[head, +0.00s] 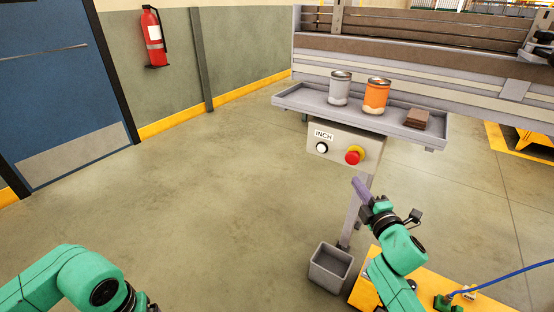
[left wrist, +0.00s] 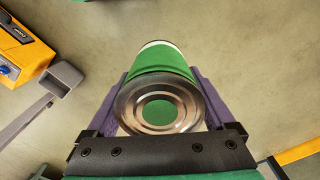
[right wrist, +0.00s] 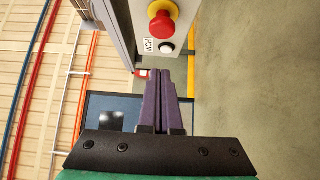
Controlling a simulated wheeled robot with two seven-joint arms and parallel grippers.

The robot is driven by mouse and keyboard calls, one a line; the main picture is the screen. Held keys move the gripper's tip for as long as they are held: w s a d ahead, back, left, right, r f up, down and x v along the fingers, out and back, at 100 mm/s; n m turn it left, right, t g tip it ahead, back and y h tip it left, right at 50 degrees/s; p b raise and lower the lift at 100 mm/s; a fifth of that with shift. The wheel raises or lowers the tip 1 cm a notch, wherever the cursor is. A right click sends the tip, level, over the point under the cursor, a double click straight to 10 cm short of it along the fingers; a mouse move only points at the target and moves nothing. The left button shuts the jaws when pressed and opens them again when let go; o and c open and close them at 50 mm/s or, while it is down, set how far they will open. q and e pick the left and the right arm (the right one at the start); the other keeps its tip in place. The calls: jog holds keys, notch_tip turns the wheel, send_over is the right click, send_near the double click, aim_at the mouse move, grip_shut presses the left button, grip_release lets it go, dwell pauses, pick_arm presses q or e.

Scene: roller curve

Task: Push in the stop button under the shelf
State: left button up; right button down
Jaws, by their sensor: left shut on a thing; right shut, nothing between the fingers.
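The red stop button (head: 354,156) sits on a yellow ring on the front of a grey control box (head: 338,160) under the shelf (head: 300,102). It also shows at the top of the right wrist view (right wrist: 162,10), standing out from the box. A white button (head: 321,148) labelled INCH is beside it. My right gripper (head: 358,184) is shut and empty, below the box and apart from the button; its closed fingers also show in the right wrist view (right wrist: 162,76). My left gripper (left wrist: 160,74) is shut on a green can (left wrist: 162,62) with a metal end.
On the shelf stand a grey can (head: 340,90) and an orange can (head: 376,97), with brown blocks (head: 416,118) at its right end. A grey bin (head: 330,268) is on the floor below, near a yellow base (head: 430,292). The floor left of the box is clear.

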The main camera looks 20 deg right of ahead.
aim_at(348, 159)
jog(key=shift+w+d, duration=0.7)
jog(key=shift+w, duration=0.6)
jog(key=shift+w+d, duration=0.75)
jog(key=shift+w, duration=0.6)
jog(key=shift+w+d, duration=0.7)
jog(key=shift+w, duration=0.6)
jog(key=shift+d, duration=0.1)
